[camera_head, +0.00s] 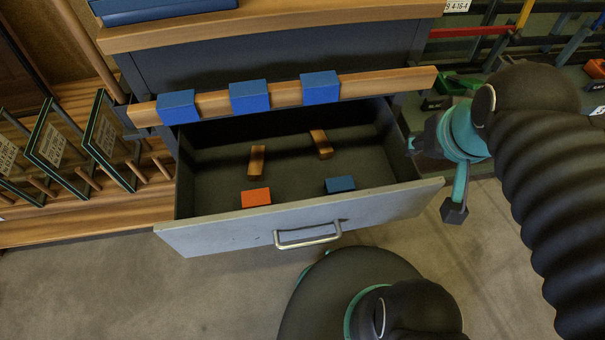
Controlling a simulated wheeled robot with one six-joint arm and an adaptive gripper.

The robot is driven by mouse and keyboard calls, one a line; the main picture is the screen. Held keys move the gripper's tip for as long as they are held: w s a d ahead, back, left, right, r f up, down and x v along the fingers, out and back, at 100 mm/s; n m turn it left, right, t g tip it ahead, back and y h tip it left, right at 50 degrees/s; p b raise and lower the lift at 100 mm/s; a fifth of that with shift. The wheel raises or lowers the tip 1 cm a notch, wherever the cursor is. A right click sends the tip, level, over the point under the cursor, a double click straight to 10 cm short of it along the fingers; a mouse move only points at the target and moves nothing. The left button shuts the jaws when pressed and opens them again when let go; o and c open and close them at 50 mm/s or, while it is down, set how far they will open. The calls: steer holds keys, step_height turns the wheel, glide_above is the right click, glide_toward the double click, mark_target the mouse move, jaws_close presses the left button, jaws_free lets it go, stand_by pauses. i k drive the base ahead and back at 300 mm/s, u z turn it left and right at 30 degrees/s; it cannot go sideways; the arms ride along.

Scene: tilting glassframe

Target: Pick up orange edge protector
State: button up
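The orange edge protector (256,198) is a small orange block on the floor of the open drawer (215,232), close behind its front panel at the left. My gripper (433,178) is to the right of the drawer, outside it and well apart from the orange protector. Its two dark-tipped fingers look spread, with nothing seen between them. Part of the gripper is hidden by its own wrist.
The drawer also holds a blue block (340,184) and two wooden blocks (257,162) (321,144). Above it, a wooden bar (390,84) carries three blue blocks (249,96). Framed panels (103,137) stand at left. A metal handle (308,236) juts from the drawer front.

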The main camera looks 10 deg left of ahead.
mark_target(258, 198)
steer(key=z, duration=0.95)
steer(key=k, duration=0.95)
steer(key=u, duration=1.5)
steer(key=i, duration=0.5)
steer(key=z, duration=2.75)
steer(key=k, duration=0.85)
steer(key=u, duration=1.75)
